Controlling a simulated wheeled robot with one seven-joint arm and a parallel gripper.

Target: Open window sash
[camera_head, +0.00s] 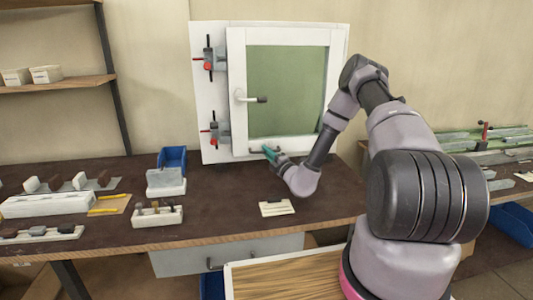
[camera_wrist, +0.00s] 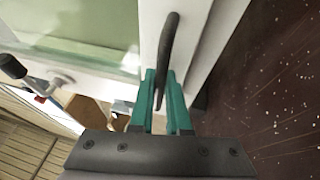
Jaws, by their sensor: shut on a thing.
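The window sash (camera_head: 237,62) has a white frame around a green pane and stands upright at the back of the bench; it also shows in the wrist view (camera_wrist: 152,22). Its white lever handle (camera_head: 240,96) with a black grip points right; in the wrist view the lever (camera_wrist: 14,68) is at the left, clear of my fingers. My gripper (camera_head: 270,152) is at the sash's lower edge. In the wrist view its teal fingers (camera_wrist: 166,100) are shut on a dark curved pull handle (camera_wrist: 168,40) on the white rail. I cannot tell whether the sash stands ajar.
Red-tipped clamps (camera_head: 213,62) are on the white board left of the sash. On the dark bench (camera_head: 225,205) are a blue bin (camera_head: 173,157), white blocks and a small card (camera_head: 276,208).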

